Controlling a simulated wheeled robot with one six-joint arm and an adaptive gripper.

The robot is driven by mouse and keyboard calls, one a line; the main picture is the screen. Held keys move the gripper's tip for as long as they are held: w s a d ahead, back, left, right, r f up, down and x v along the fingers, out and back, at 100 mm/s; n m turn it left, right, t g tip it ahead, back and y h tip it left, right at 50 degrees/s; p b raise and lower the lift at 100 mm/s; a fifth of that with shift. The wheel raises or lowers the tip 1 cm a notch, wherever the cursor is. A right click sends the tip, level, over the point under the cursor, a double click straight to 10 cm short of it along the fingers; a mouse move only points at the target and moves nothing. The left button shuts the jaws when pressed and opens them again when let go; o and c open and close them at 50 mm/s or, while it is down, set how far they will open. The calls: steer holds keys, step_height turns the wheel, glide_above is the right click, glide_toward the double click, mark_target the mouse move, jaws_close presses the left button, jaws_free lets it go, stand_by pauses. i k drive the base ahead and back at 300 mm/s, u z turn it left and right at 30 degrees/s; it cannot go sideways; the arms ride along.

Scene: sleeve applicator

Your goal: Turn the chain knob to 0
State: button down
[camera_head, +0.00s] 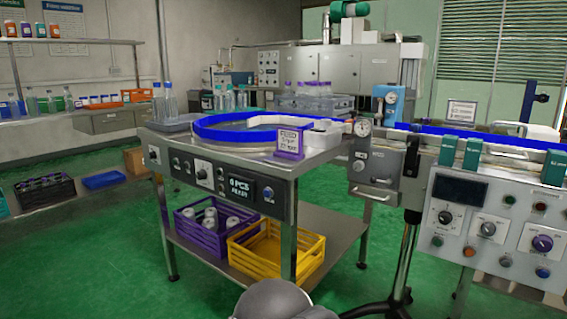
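The right control panel (470,258) is a light metal box below the blue-edged conveyor. Another dark knob (202,174) sits on a white plate on the feed table's front panel. A rounded grey part of my arm shows at the bottom centre, well apart from the panels. My gripper is not in view.
The feed table (330,158) stands in the middle, with a purple crate (187,222) and yellow crate (300,262) on its lower shelf. The green floor (100,270) is clear at front left.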

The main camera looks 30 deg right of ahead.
mark_target(359, 165)
steer(key=z, duration=1.6)
